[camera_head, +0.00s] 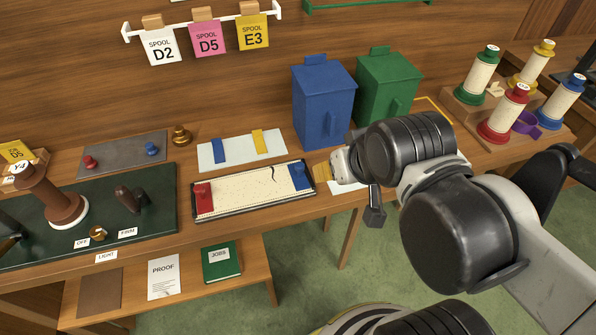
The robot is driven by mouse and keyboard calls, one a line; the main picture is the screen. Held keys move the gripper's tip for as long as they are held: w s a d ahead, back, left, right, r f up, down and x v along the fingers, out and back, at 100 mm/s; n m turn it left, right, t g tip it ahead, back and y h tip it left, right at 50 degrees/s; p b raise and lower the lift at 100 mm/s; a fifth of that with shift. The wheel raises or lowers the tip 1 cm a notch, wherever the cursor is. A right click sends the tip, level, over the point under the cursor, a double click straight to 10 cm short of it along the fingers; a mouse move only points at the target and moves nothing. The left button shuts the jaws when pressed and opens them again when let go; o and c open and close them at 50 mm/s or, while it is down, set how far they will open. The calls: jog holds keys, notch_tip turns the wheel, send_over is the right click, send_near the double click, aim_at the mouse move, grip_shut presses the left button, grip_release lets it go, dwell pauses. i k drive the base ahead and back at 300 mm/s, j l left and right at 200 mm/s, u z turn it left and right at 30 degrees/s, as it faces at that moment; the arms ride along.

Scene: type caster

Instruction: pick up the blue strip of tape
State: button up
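The blue strip of tape (218,150) lies on a pale card (238,159) near the back of the bench, left of a yellow strip (259,141). My gripper (372,207) is to the right of the card, near the bench's front edge and well apart from the blue strip. Its dark lower part hangs down in front of the bench. My arm hides much of it, so its opening and anything between its fingers cannot be made out.
A long tray (248,195) with a red and a blue end lies in front of the card. A blue box (322,103) and a green box (386,85) stand behind my arm. A small brass knob (181,135) stands left of the card.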

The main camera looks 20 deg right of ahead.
aim_at(217, 144)
jog(key=i+j, duration=0.15)
jog(key=j, duration=0.25)
jog(key=i+j, duration=0.2)
jog(key=j, duration=0.15)
jog(key=i+j, duration=0.15)
jog(key=j, duration=0.25)
